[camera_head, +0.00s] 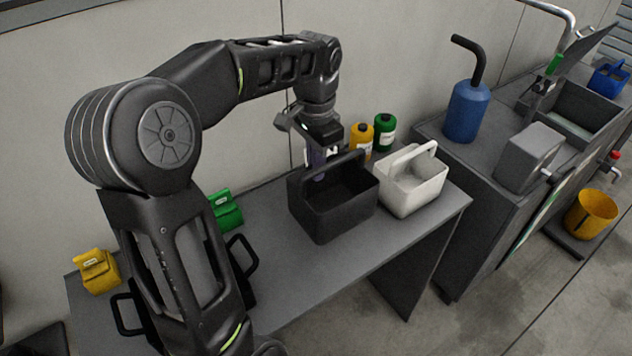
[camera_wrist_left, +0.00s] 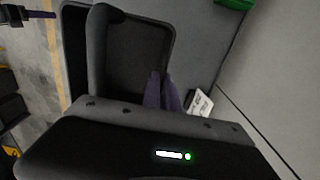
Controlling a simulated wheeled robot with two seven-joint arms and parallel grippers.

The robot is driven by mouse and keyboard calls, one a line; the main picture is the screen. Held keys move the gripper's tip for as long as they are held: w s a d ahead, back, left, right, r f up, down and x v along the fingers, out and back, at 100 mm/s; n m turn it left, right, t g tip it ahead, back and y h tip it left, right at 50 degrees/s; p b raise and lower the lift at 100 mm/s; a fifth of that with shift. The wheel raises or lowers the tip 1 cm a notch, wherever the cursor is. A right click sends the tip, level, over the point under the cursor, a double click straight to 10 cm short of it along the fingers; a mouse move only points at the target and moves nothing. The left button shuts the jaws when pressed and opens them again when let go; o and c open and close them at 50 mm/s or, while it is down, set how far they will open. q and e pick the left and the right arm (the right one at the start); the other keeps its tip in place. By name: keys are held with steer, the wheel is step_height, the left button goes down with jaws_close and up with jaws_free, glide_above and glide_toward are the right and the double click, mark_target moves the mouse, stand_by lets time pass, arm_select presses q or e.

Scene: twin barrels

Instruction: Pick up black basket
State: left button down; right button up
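The black basket (camera_head: 335,212) stands on the grey table with its handle upright. My left gripper (camera_head: 324,165) points down at the basket's back left side, and its fingers look close to the rim. In the left wrist view, the basket (camera_wrist_left: 135,62) fills the upper left, and its handle (camera_wrist_left: 97,50) runs up and down. The purple fingertips (camera_wrist_left: 162,92) overlap the basket's lower right edge. Whether they are apart or touch the basket is unclear. A dark purple-tipped part (camera_wrist_left: 28,16) at the top left looks like my right gripper; its opening cannot be made out.
A white basket (camera_head: 410,188) stands right beside the black one. Orange (camera_head: 362,138) and green (camera_head: 384,133) bottles stand behind. A green box (camera_head: 226,211) and a yellow box (camera_head: 97,271) are at left. A blue canister (camera_head: 466,111) stands on the right counter.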

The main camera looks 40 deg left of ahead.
arm_select(q)
steer(key=shift+r, duration=0.5)
